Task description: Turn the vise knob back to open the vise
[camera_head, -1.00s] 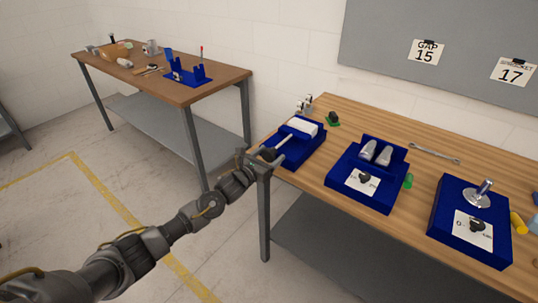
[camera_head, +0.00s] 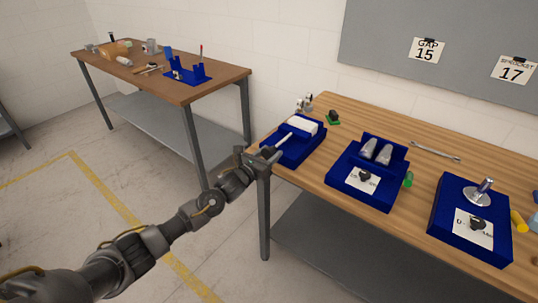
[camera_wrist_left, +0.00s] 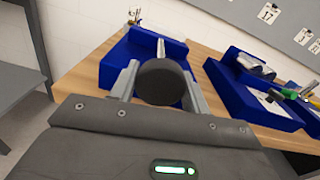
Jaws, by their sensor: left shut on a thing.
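The vise (camera_head: 284,151) is a blue fixture at the left end of the near wooden table, with a white block (camera_head: 304,125) on top. It also shows in the left wrist view (camera_wrist_left: 112,68). My left gripper (camera_head: 268,156) reaches the vise's front left side. In the left wrist view, the dark round knob (camera_wrist_left: 160,83) sits between the two fingers of my left gripper (camera_wrist_left: 160,92), which is shut on it. A thin metal rod shows behind the knob. In the head view the knob is mostly hidden by my gripper. My right gripper is not in view.
Two more blue fixtures, one with metal shoe-like pieces (camera_head: 376,152) and one with a metal disc (camera_head: 478,196), stand to the right. A wrench (camera_head: 436,152) lies behind them. A brown table (camera_head: 215,80) with several items stands at back left.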

